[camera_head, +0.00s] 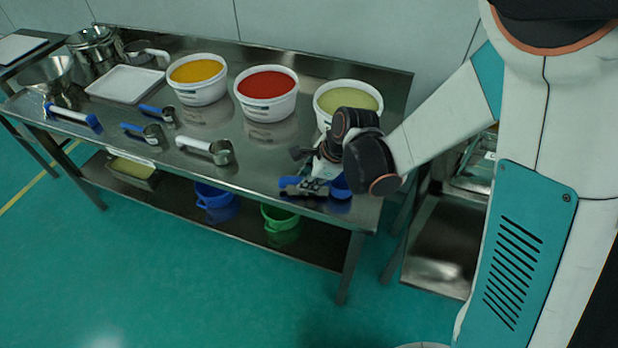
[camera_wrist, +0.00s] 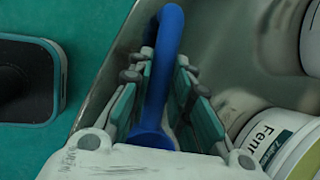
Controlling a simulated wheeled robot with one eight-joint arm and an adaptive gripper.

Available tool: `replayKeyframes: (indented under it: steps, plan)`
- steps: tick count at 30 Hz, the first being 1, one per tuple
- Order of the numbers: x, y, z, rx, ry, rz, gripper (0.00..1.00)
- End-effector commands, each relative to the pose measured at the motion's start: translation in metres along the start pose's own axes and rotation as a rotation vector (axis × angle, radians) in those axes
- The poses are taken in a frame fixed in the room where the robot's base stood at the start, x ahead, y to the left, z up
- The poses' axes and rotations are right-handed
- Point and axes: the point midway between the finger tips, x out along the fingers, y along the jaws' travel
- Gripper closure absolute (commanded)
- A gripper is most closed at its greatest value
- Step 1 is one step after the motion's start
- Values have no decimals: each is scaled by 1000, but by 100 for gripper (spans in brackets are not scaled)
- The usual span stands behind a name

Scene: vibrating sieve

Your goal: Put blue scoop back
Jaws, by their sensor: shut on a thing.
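The blue scoop (camera_head: 341,187) is at the right front corner of the steel table (camera_head: 262,168). My gripper (camera_head: 309,187) is at the same corner, low over the table top. In the wrist view my gripper (camera_wrist: 160,85) is shut on the blue handle of the scoop (camera_wrist: 165,40), which lies between the two finger pads. I cannot tell whether the scoop touches the table.
Tubs of yellow (camera_head: 198,72), red (camera_head: 266,85) and pale green powder (camera_head: 347,97) stand along the back. A white-handled scoop (camera_head: 205,149) and smaller blue-handled scoops (camera_head: 145,132) lie left of my gripper. Blue (camera_head: 213,196) and green buckets (camera_head: 280,217) are on the lower shelf.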

Motion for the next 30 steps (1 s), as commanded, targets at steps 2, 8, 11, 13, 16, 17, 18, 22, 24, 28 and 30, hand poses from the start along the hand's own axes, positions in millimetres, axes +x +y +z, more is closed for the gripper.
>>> replayKeyframes:
  steps: [2,8,11,13,16,17,18,22,24,28,30]
  plan:
    - [2,0,-1,0,0,0,100]
    - [4,1,-2,0,0,0,100]
    - [3,1,-1,0,0,0,100]
    - [3,1,-1,0,0,0,100]
    - [3,1,-1,0,0,0,68]
    - [3,1,-1,0,0,0,61]
    - [3,1,-1,0,0,0,58]
    - [3,1,-1,0,0,0,58]
    - [3,1,-1,0,0,0,58]
    - [3,1,-1,0,0,0,39]
    - [3,1,-1,0,0,0,38]
